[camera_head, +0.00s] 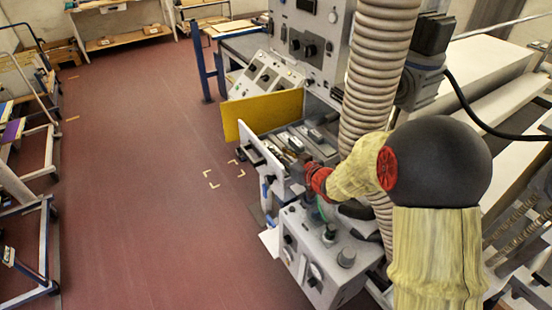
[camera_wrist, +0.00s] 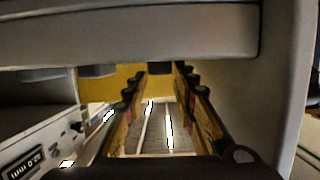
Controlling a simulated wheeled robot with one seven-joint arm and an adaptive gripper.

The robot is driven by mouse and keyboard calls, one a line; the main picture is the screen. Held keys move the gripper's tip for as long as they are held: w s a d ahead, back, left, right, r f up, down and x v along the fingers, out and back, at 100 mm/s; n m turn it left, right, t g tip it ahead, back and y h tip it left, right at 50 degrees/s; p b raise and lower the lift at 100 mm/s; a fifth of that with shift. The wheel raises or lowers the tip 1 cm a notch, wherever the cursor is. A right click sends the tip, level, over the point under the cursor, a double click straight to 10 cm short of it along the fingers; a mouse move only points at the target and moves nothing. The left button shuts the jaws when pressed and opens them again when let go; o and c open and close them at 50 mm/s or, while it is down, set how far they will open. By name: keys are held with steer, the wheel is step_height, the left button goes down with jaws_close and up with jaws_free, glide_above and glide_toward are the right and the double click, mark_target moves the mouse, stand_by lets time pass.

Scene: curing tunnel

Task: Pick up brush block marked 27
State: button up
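I cannot make out any brush block marked 27 in either view. In the head view, several small grey and tan pieces (camera_head: 315,134) lie in an open drawer between a yellow panel and a white front panel. They are too small to read. My gripper (camera_head: 298,168) is at the near end of this drawer, partly hidden by my red wrist. In the wrist view, my gripper (camera_wrist: 158,88) has its two fingers apart, with nothing clearly held between them. Beyond and between the fingers are a grey ribbed surface (camera_wrist: 175,138) and pale bright strips.
The yellow panel (camera_head: 262,114) stands at the drawer's far side, the white front panel (camera_head: 262,170) at its left. A grey control box (camera_head: 318,258) with knobs is close below my gripper. A ribbed hose (camera_head: 375,70) rises at right. Red floor at left is clear.

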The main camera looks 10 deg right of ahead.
steer(key=shift+x, duration=1.45)
steer(key=c, duration=0.3)
steer(key=c, duration=0.4)
jaws_close()
